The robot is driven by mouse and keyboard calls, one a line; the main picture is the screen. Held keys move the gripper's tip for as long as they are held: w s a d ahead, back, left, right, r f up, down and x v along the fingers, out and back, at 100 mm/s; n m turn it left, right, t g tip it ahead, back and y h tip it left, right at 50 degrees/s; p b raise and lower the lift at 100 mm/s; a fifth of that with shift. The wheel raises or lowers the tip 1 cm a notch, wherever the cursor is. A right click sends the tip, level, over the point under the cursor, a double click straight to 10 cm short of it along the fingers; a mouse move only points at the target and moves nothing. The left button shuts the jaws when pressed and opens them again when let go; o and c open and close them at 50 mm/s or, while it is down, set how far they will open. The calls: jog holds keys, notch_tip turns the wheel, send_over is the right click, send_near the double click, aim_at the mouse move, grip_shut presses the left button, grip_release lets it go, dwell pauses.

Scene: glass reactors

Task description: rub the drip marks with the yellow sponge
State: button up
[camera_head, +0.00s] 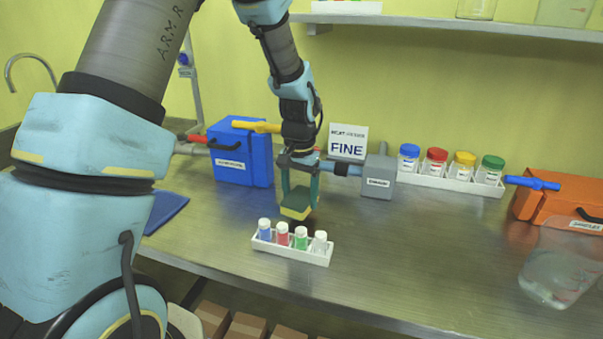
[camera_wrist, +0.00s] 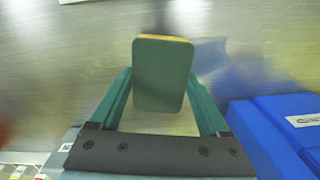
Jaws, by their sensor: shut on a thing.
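The sponge (camera_head: 297,205) has a dark green top and a yellow underside. My gripper (camera_head: 299,195) is shut on it and points down at the steel bench, behind the small vial rack. In the wrist view the sponge's green face (camera_wrist: 161,78) sits between the two green fingers of my gripper (camera_wrist: 160,85), with a thin yellow edge at its far end. I cannot tell whether the sponge touches the bench. A faint bluish patch (camera_wrist: 211,55) lies beside the sponge in the wrist view; whether it is a drip mark or a reflection is unclear. No drip marks are clear in the head view.
A white rack (camera_head: 291,250) of small vials stands close in front of the sponge. A blue box (camera_head: 240,155) is behind left, a grey box (camera_head: 378,178) behind right. A rack of coloured-lid jars (camera_head: 450,181), an orange box (camera_head: 560,205) and a glass vessel (camera_head: 558,270) stand right.

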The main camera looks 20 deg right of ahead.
aim_at(299, 197)
jog(key=shift+r+p, duration=1.65)
jog(key=shift+r, duration=0.85)
jog(key=shift+f, duration=0.1)
